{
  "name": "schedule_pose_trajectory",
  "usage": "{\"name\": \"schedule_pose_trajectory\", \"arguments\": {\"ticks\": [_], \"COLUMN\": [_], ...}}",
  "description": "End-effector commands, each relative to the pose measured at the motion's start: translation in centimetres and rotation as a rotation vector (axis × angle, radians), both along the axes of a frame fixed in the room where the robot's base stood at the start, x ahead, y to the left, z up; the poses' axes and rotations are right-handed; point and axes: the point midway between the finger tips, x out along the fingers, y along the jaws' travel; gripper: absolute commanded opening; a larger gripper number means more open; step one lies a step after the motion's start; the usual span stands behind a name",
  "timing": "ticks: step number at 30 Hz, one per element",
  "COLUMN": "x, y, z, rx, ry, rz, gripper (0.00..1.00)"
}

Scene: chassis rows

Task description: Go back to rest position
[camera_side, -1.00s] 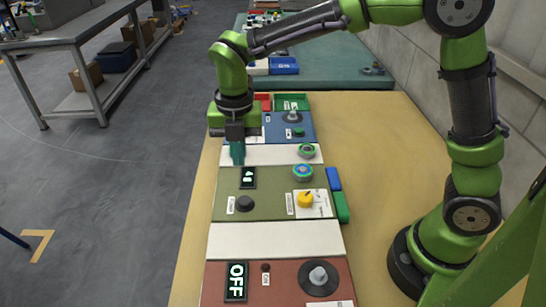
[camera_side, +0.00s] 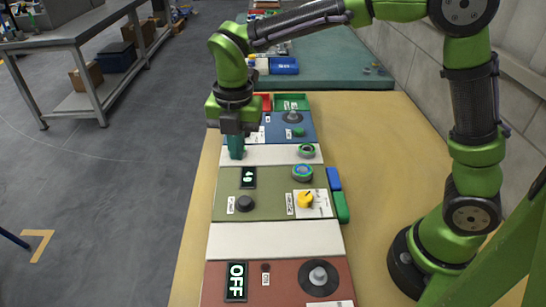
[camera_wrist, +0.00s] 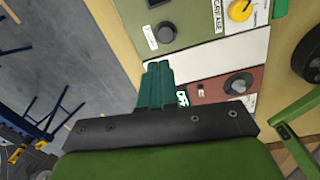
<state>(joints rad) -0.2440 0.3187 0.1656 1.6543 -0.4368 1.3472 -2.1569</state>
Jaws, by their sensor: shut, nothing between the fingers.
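My gripper (camera_side: 236,149) has teal fingers held together with nothing between them. In the side view it hangs pointing down over the left edge of the panel row, by the white strip (camera_side: 271,155) between the blue panel (camera_side: 283,130) and the olive panel (camera_side: 236,206). I cannot tell how high it is above the surface. In the wrist view the closed fingers (camera_wrist: 157,83) point toward the white strip near the red-brown panel (camera_wrist: 208,90).
The olive panel bears a small display (camera_side: 248,177), a black knob (camera_side: 244,204) and a yellow knob (camera_side: 305,200). The red-brown panel has an OFF display (camera_side: 236,281) and a grey knob (camera_side: 318,275). Red and green bins (camera_side: 291,102) stand behind.

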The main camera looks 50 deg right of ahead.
Motion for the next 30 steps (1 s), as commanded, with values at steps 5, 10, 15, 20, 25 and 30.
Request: {"name": "schedule_pose_trajectory", "arguments": {"ticks": [5,10,15,20,25,30], "x": [-1.6,-4.1,-7.3,-11.0,-14.3,-15.9], "y": [-0.6,-2.9,-5.8,-8.8,-11.0,-12.1], "z": [-0.8,0.8,2.7,4.2,5.1,6.0], "rx": [0.04,0.132,0.284,0.506,0.737,0.854], "ry": [0.004,-0.025,-0.04,-0.011,0.039,0.028], "rz": [-0.45,-0.987,-1.548,-2.071,-2.39,-2.428], "gripper": [0.0,0.0,0.0,0.0,0.0,0.0]}}
